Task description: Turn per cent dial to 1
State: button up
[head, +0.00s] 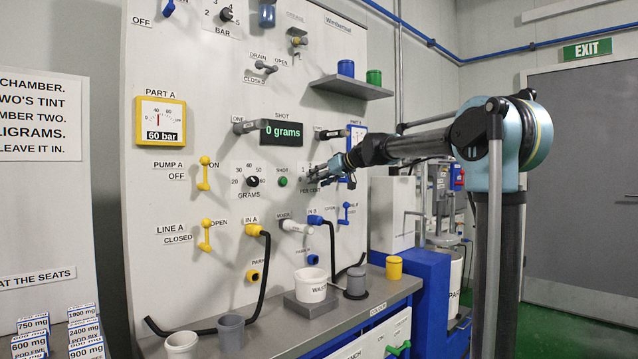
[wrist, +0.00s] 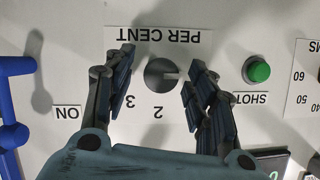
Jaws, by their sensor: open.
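The per cent dial (wrist: 162,75) is a round dark grey knob on a white plate, seen upside down in the wrist view. A light pointer mark lies on its right side in that picture. The "3" shows at lower left and the "2" below; no "1" is visible, and the right finger covers part of the plate on that side. My gripper (wrist: 160,74) is open, with one finger on each side of the knob and small gaps showing.
A green shot button (wrist: 258,71) sits right of the fingers in the wrist view. A blue lever (wrist: 14,130) is at the left. In the head view, the grams dial (head: 253,181) is left of my gripper, below the "0 grams" display (head: 282,131).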

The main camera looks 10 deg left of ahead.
jog(key=shift+w+a+f, duration=0.15)
jog(key=shift+a, duration=0.1)
jog(key=c, duration=1.1)
jog(key=shift+o, duration=0.2)
jog(key=shift+d+m, duration=0.1)
jog(key=shift+m, duration=0.2)
jog(key=m+g+y, duration=0.1)
jog(key=m, duration=0.1)
jog(key=m+g+y, duration=0.1)
jog(key=m+y, duration=0.1)
jog(key=m, duration=0.1)
jog(key=shift+w+d+f+m, duration=0.1)
jog(key=shift+w+m, duration=0.1)
jog(key=shift+m, duration=0.1)
